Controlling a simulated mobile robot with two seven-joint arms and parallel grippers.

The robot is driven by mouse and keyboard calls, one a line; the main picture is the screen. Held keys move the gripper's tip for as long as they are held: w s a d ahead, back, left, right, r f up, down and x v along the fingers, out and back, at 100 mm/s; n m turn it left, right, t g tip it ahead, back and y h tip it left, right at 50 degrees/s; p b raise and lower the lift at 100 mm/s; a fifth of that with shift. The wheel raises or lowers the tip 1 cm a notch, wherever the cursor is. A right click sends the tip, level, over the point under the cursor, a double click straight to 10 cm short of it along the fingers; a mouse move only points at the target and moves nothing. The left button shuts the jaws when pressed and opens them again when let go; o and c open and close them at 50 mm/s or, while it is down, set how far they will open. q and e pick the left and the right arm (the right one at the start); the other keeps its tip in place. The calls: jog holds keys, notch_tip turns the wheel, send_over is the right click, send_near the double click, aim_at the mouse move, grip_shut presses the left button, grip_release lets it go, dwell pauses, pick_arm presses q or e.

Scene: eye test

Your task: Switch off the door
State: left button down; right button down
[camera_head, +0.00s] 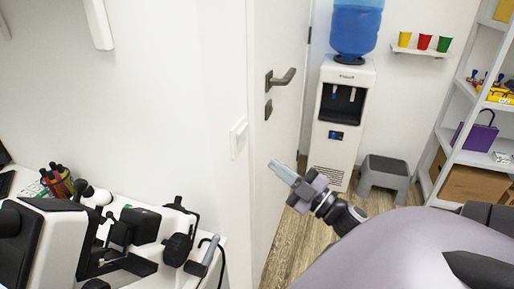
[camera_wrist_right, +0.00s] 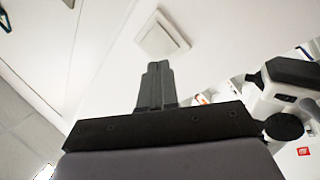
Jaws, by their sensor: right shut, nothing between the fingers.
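A white wall switch (camera_head: 238,136) is on the white wall just left of the door. The white door (camera_head: 262,190) has a grey lever handle (camera_head: 281,77) and a lock plate below it. My right gripper (camera_head: 283,172) is shut and empty, its fingertips to the right of and below the switch in the head view, apart from it. In the right wrist view, the shut fingers (camera_wrist_right: 156,66) point at the square switch (camera_wrist_right: 163,36), with the tips just below it in the picture. The exact gap cannot be told. My left gripper is not in view.
A desk (camera_head: 150,195) with black and white devices and a pen cup (camera_head: 60,183) stands at lower left, near the wall. Beyond the door are a water dispenser (camera_head: 346,75), a grey stool (camera_head: 384,175) and a shelf rack (camera_head: 455,130). Wooden floor is free between.

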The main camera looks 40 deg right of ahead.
jog(key=s+d+r+n+g+y+b, duration=0.3)
jog(key=s+d+n+g+y+b, duration=0.1)
jog(key=n, duration=0.8)
jog(key=d+y, duration=0.1)
jog(key=d, duration=0.1)
jog(key=shift+s+d+r+y+b, duration=0.15)
jog(key=shift+d+r+y+b, duration=0.2)
jog(key=shift+r+y+b, duration=0.05)
jog(key=p, duration=0.2)
send_near(244, 132)
jog(key=x, duration=0.5)
jog(key=shift+d, duration=0.1)
jog(key=shift+x, duration=1)
jog(key=shift+f, duration=0.1)
